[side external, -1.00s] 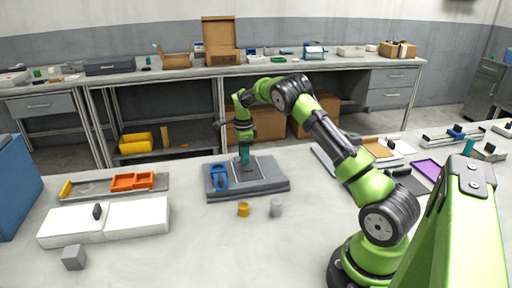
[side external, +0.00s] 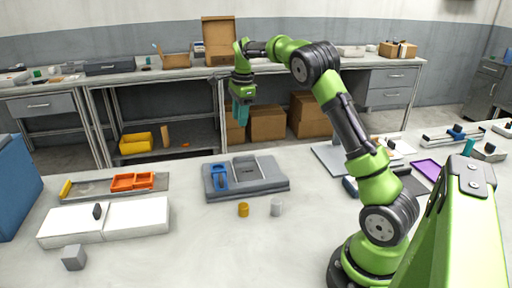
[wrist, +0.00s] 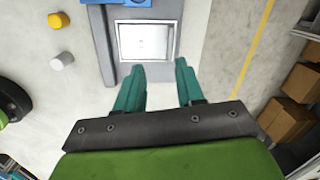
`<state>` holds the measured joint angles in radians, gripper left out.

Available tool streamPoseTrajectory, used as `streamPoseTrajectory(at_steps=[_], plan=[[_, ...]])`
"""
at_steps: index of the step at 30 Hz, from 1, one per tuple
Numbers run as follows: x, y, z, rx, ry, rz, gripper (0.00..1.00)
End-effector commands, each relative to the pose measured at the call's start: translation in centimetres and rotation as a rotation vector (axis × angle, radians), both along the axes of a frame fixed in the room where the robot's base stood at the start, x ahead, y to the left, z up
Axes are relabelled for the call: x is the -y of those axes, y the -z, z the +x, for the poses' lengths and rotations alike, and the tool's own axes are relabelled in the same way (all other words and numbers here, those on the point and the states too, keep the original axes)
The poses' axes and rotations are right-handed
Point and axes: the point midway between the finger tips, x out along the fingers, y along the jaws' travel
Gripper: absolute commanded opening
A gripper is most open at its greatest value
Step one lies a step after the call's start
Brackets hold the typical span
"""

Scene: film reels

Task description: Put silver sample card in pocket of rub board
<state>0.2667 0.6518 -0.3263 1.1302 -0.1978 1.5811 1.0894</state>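The grey rub board (side external: 265,187) lies flat on the near table, with a raised rectangular frame around a pocket (side external: 256,167) on its right part. In the wrist view the board (wrist: 110,75) shows near the top, and a bright silvery square (wrist: 144,42) lies flat inside the pocket's frame. It looks like the silver sample card, though its edges are hard to separate from the pocket. My gripper (side external: 240,118) hangs well above the board, pointing down. In the wrist view its teal fingers (wrist: 157,70) are apart with nothing between them.
A blue part (side external: 219,177) sits on the board's left side. A yellow cylinder (side external: 243,209) and a grey cylinder (side external: 276,207) stand in front. White blocks (side external: 105,222) and orange trays (side external: 138,181) are at left. The table's front middle is clear.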

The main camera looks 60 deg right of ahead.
Motion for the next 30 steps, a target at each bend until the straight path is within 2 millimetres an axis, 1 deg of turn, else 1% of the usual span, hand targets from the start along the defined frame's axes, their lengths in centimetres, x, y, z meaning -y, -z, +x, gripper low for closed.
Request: streamPoseTrajectory(at_steps=[1,2,3,5,6,8,9,11,12,14,15,18,21,25,27,30], plan=[[-1.9,-2.1,-0.9,0.046,-0.091,0.001,0.38],[-2.9,-3.1,-1.4,0.072,-0.153,0.0,0.38],[-4.5,-4.3,-2.2,0.108,-0.239,-0.004,0.38],[-6.7,-5.8,-3.7,0.158,-0.367,-0.016,0.38],[-8.3,-6.8,-4.7,0.193,-0.453,-0.028,0.38],[-10.6,-8.0,-6.4,0.244,-0.584,-0.05,0.38],[-12.1,-8.6,-7.7,0.276,-0.672,-0.069,0.38],[-14.4,-9.3,-9.7,0.324,-0.803,-0.102,0.38],[-15.8,-9.5,-11.1,0.354,-0.891,-0.129,0.38],[-17.9,-9.7,-13.2,0.399,-1.023,-0.175,0.38],[-19.1,-9.7,-14.8,0.427,-1.109,-0.209,0.38],[-21.8,-9.0,-18.3,0.486,-1.311,-0.301,0.38],[-23.6,-7.9,-21.2,0.527,-1.475,-0.393,0.38],[-24.9,-6.5,-23.6,0.554,-1.615,-0.482,0.38],[-25.2,-6.0,-24.3,0.558,-1.657,-0.509,0.38],[-25.3,-5.7,-24.6,0.561,-1.681,-0.526,0.38]])
